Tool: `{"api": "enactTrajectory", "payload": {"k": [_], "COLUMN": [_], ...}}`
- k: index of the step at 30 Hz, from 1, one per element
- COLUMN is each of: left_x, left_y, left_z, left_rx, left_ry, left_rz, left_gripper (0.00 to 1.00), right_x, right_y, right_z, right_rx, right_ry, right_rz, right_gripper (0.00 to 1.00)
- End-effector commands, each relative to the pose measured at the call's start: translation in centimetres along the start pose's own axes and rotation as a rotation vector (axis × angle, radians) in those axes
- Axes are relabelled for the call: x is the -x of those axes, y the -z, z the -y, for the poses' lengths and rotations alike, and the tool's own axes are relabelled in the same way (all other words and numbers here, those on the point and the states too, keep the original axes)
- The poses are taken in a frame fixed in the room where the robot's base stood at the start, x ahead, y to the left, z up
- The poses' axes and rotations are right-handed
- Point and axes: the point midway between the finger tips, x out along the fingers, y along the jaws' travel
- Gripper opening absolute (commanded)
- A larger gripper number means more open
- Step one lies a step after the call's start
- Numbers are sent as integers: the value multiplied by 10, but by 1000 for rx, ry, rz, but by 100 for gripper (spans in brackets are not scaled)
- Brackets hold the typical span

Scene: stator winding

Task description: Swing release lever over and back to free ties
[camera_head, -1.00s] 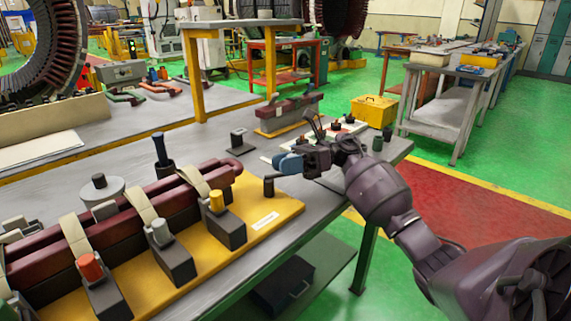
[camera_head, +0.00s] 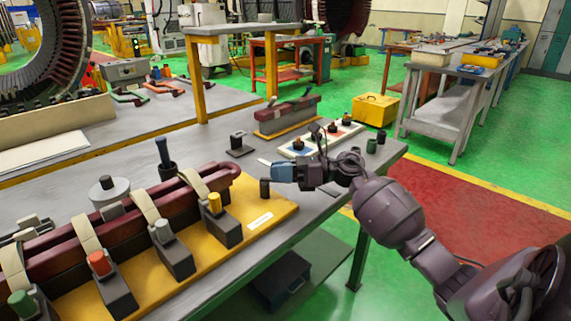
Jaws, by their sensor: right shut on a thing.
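A dark red coil bar (camera_head: 130,212) lies on the yellow base plate (camera_head: 275,212) at the left of the bench. Several beige strap ties (camera_head: 146,208) pass over it to dark blocks with green, red (camera_head: 99,263), grey (camera_head: 163,231) and yellow (camera_head: 215,203) caps. A short dark upright grip, seemingly the release lever (camera_head: 265,188), stands at the plate's right end. My right gripper (camera_head: 278,172), with blue fingers, is shut at the top of this lever, coming from the right. The fingers hide the exact contact. My left gripper is not in view.
A dark blue peg (camera_head: 163,150) and a grey spool (camera_head: 108,190) stand behind the coil. A second small coil on a yellow base (camera_head: 288,123) and trays with dark knobs (camera_head: 320,138) sit behind my right gripper. The bench front edge is close by.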

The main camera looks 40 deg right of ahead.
Motion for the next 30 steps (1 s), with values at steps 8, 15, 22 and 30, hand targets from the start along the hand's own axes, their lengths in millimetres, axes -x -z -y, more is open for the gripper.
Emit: {"api": "enactTrajectory", "payload": {"k": [8,15,22,30], "left_x": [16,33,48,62], "left_y": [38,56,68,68], "left_z": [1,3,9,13], "left_rx": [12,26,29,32], "left_ry": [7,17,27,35], "left_rz": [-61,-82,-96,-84], "left_gripper": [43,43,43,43], "right_x": [-2,-6,-10,-13], "right_y": [-7,-6,-3,2], "right_z": [-13,-18,-20,-21], "right_rx": [4,2,-2,-4], "right_ry": [222,372,490,588], "right_rz": [77,124,159,186], "right_gripper": [4,4,4,4]}}
